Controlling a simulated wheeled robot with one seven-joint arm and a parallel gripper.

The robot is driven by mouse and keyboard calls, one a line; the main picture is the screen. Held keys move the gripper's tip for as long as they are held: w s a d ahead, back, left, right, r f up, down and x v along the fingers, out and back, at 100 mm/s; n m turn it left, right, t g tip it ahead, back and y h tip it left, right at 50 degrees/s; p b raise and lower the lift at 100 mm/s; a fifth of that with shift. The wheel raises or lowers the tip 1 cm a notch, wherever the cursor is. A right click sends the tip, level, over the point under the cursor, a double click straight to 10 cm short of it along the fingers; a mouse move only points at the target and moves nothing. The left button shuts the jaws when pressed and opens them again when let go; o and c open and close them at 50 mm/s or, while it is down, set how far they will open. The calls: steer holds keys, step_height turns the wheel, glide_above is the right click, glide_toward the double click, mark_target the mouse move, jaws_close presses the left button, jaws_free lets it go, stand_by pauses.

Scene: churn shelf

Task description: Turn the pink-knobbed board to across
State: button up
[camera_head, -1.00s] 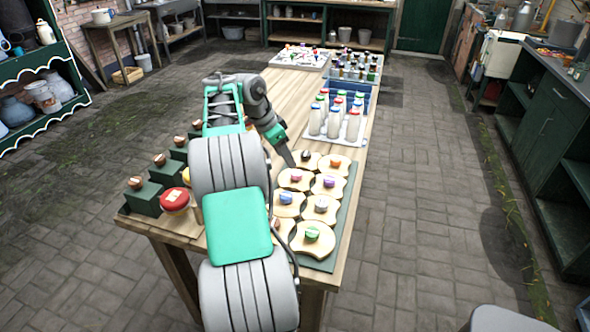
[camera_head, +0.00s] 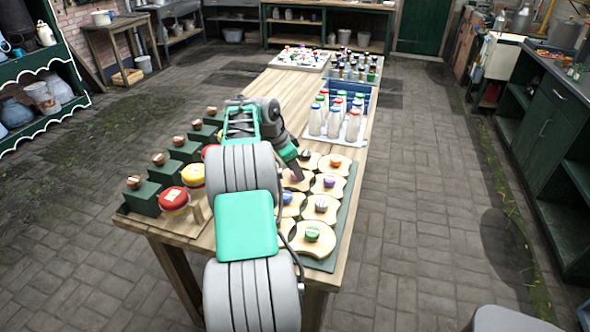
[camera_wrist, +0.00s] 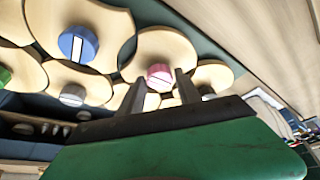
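The pink-knobbed board is a pale wooden piece (camera_wrist: 165,45) with a round pink knob (camera_wrist: 160,74) that bears a pale mark. In the head view this board (camera_head: 290,184) is partly covered by my gripper (camera_head: 298,175), which reaches down over it. In the wrist view my gripper (camera_wrist: 160,78) is open, its two dark fingers apart with the pink knob showing between their tips. I cannot tell whether the fingers touch the knob or how far down they reach around it.
Similar boards with blue (camera_wrist: 78,45), purple (camera_head: 328,181), orange (camera_head: 336,161) and green (camera_head: 312,234) knobs crowd closely around on a dark green base (camera_head: 348,208). White bottles (camera_head: 333,122) stand behind.

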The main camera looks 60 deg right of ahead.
jaws_close()
steer(key=shift+f+n+b, duration=0.1)
steer(key=shift+n+b, duration=0.2)
steer(key=shift+b, duration=0.15)
steer(key=n+b, duration=0.1)
steer(key=n+t+b, duration=0.1)
steer(key=shift+s+f+n+h+b, duration=0.1)
steer(key=shift+s+n+h+b, duration=0.05)
steer(key=shift+n+h+b, duration=0.2)
steer(key=n+t+b, duration=0.2)
steer(key=n, duration=0.2)
steer(key=shift+s+n, duration=0.1)
steer(key=shift+n, duration=0.15)
steer(key=n, duration=0.1)
steer(key=n+t, duration=0.1)
steer(key=n, duration=0.1)
steer(key=n+t, duration=0.1)
steer(key=n, duration=0.1)
steer(key=shift+s+r, duration=0.15)
steer(key=shift+r, duration=0.1)
steer(key=n+y+p, duration=0.1)
steer(key=n, duration=0.1)
steer(key=n+t+y+p, duration=0.1)
steer(key=n, duration=0.2)
steer(key=shift+d, duration=0.1)
steer(key=shift+f, duration=0.1)
